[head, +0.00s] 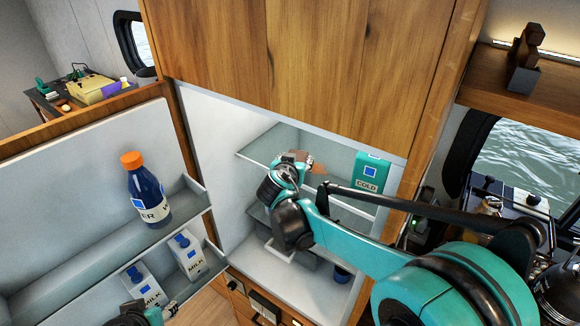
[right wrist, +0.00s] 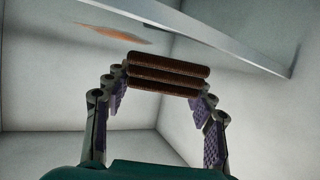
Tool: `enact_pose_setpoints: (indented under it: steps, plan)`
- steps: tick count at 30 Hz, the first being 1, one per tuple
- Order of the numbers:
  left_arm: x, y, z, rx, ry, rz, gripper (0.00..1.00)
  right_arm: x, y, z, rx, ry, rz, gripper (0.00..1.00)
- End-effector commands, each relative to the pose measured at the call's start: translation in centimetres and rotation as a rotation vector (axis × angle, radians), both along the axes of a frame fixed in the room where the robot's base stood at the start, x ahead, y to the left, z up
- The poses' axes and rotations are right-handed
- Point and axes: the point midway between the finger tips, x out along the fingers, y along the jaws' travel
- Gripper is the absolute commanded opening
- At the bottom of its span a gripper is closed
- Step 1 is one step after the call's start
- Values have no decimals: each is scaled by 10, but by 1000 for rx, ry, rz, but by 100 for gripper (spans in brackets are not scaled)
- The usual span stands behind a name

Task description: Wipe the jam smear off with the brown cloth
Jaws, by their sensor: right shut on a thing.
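The brown cloth (right wrist: 155,75) is a folded, ribbed pad between the fingertips of my right gripper (right wrist: 158,92), which is shut on it. In the head view my right gripper (head: 298,163) is inside the open fridge at the glass shelf, and a bit of the brown cloth (head: 319,168) shows at its tip. An orange-brown jam smear (right wrist: 112,33) shows beyond the cloth in the right wrist view, to its upper left; a gap shows between them in the picture. In the head view the smear (head: 320,181) is mostly hidden by my gripper. Part of my left gripper (head: 170,309) shows at the bottom left.
A teal COLD carton (head: 371,172) stands on the shelf, right of my right gripper. The open fridge door (head: 80,185) holds a blue water bottle (head: 148,192) and two milk cartons (head: 187,254). A dark cup (head: 343,273) sits lower in the fridge.

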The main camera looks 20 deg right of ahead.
Motion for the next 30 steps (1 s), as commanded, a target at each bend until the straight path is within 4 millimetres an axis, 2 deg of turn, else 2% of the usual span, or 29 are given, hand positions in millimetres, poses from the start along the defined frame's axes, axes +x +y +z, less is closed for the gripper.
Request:
enact_pose_setpoints:
  steps: [12, 30]
  plan:
    - [0, 0, -5, 0, 0, 0, 43, 24, -31, 0, -1, 0, -2, 22]
    - [0, 0, -6, 0, 0, 0, 43, 29, -37, 0, 0, 0, -1, 22]
